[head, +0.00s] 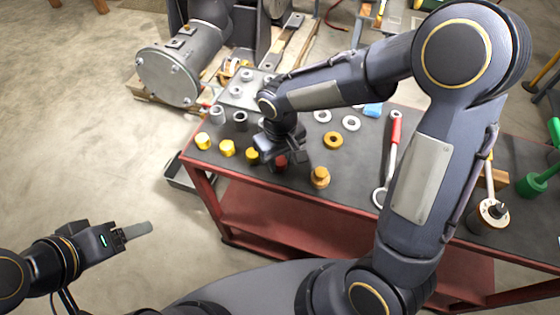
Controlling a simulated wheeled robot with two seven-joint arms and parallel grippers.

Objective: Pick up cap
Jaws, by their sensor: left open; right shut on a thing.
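My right gripper (279,157) points down over the dark grey top of the red workbench (430,150), near its front left edge. It is shut on a small dark red cap (281,166), which is mostly hidden by the fingers. I cannot tell whether the cap still touches the bench. Yellow caps stand in a row to the left (203,140), (227,148), with another (252,155) close beside the gripper. An orange-brown stepped piece (320,178) stands to the right. My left gripper (138,231) is open and empty, over the floor left of the bench.
Several pale rings (351,123), a yellow ring (333,140) and a red-handled wrench (393,150) lie on the bench right of the gripper. A grey plate (245,93) with fittings lies behind. A grey motor casing (170,75) rests on a pallet. Floor at left is clear.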

